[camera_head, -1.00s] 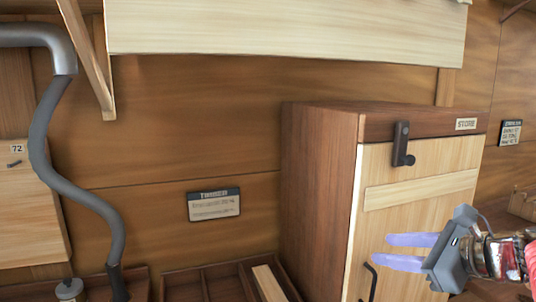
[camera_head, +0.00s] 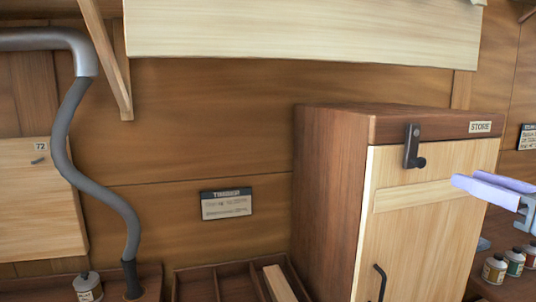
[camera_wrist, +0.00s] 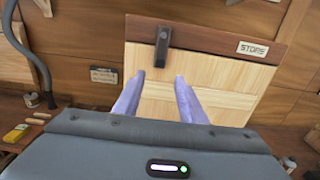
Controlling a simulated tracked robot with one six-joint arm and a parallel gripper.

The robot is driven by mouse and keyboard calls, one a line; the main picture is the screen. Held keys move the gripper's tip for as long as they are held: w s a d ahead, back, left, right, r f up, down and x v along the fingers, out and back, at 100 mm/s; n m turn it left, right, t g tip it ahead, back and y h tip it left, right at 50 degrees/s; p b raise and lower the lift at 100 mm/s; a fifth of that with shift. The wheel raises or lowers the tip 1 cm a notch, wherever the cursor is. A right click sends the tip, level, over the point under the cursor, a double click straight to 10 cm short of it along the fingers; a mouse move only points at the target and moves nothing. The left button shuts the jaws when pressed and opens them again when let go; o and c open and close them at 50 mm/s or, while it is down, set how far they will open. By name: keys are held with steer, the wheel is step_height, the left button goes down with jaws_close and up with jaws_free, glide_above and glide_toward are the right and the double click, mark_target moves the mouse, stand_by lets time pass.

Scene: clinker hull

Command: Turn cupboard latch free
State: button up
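The cupboard (camera_head: 415,235) is a wooden box with a pale door, a darker top and a STORE label. Its dark latch (camera_head: 412,146) hangs upright from the top rail over the door's upper edge, with a round knob at its lower end. The latch also shows in the wrist view (camera_wrist: 162,46). My gripper (camera_head: 492,186) has pale violet fingers and is in front of the door, to the right of the latch and a little lower. In the wrist view the fingers (camera_wrist: 159,88) stand apart with nothing between them, and the latch is beyond them.
A dark door handle (camera_head: 379,283) is low on the door. Small jars (camera_head: 495,268) stand at the lower right. A grey hose (camera_head: 90,185) and a divided tray (camera_head: 215,285) are to the left. A pale beam (camera_head: 300,32) runs above the cupboard.

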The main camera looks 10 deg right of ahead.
mark_target(423, 163)
steer(key=shift+w+a, duration=0.15)
steer(key=shift+w, duration=3.3)
steer(key=shift+w+a, duration=0.1)
steer(key=shift+w, duration=3.35)
steer(key=shift+c, duration=0.7)
jaws_close()
steer(key=shift+a, duration=0.1)
